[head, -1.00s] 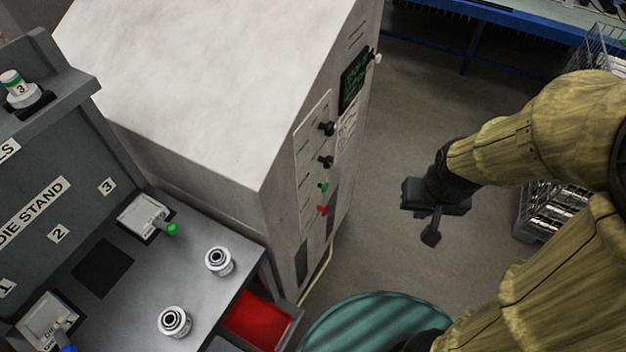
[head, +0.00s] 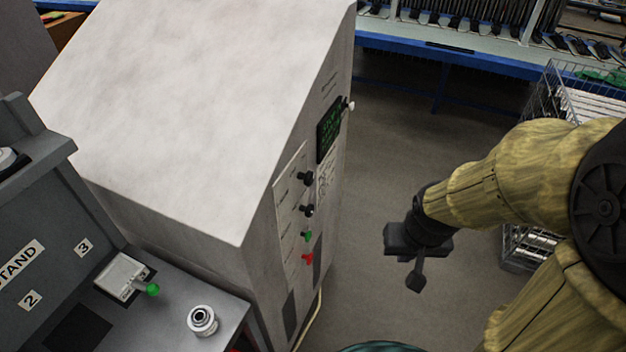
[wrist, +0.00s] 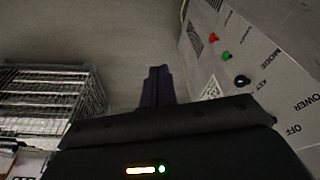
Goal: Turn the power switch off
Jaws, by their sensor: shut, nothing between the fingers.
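The control panel (head: 289,217) is on the narrow face of a tall off-white cabinet. It carries an upper black knob (head: 305,178), a lower black knob (head: 307,210), a green button (head: 307,236) and a red button (head: 308,258). In the wrist view the panel is upside down at the right, with the words POWER and OFF, a black knob (wrist: 242,81), a green button (wrist: 226,57) and a red button (wrist: 213,38). I cannot tell which knob is the power switch or its setting. My gripper (head: 416,286) is shut and empty, right of the panel and apart from it.
The off-white cabinet (head: 190,110) has a dark screen (head: 328,130) above the panel. A grey die stand (head: 170,310) stands at lower left. A wire basket (head: 570,95) and a blue-edged bench (head: 440,50) are behind. Clear floor lies between panel and gripper.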

